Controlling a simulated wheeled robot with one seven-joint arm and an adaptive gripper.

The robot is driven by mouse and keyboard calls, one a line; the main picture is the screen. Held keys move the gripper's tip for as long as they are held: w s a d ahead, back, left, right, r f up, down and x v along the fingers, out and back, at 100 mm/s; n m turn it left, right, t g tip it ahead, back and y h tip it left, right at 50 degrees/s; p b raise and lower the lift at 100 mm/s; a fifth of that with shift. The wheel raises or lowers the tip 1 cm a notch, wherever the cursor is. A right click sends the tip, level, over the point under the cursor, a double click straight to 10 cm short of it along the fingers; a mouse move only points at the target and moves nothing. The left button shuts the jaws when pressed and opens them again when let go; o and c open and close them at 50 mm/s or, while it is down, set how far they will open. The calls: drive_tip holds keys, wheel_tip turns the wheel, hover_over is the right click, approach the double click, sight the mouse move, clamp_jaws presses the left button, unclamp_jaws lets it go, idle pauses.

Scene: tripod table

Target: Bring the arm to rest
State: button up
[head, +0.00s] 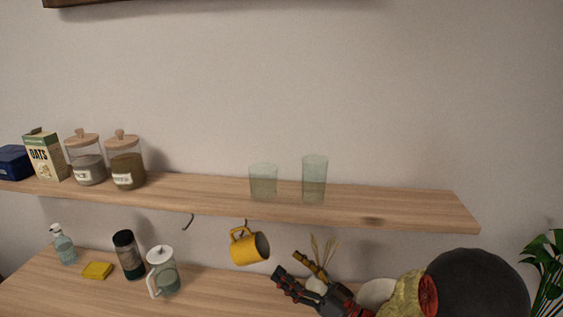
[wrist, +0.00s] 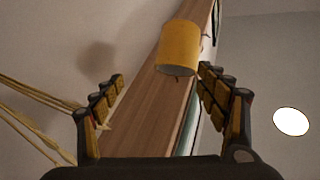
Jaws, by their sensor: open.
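My gripper (head: 297,277) is at the lower right of centre in the head view, with its fingers pointing left toward a yellow mug (head: 249,248). The mug hangs tilted from a hook under the wooden shelf (head: 400,206). In the wrist view my gripper (wrist: 165,112) is open, with nothing between its fingers. The mug (wrist: 179,48) shows there beyond the fingertips, apart from them.
Two clear glasses (head: 263,182) stand on the shelf, with jars (head: 126,162) and an oats box (head: 45,156) to the left. A plant (head: 546,270) is at right.

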drive_tip(key=w+d+r+m+t+h, duration=0.2)
drive_tip(key=w+d+r+h, duration=0.3)
drive_tip(key=h, duration=0.4)
drive_tip(key=s+d+r+m+h, duration=0.2)
drive_tip(key=s+d+m+h, duration=0.1)
drive_tip(key=d+h, duration=0.55)
drive_tip(key=s+d+f+m+g, duration=0.1)
drive_tip(key=s+g, duration=0.3)
drive_tip(key=s, duration=1.1)
drive_tip(key=s+d+f+m+g, duration=0.1)
drive_tip(key=s+g, duration=0.4)
drive_tip(key=s, duration=0.9)
drive_tip(key=shift+s+d+f+m, duration=0.35)
drive_tip(key=shift+f+m, duration=0.05)
drive_tip(key=shift+f, duration=0.4)
drive_tip(key=shift+c, duration=0.8)
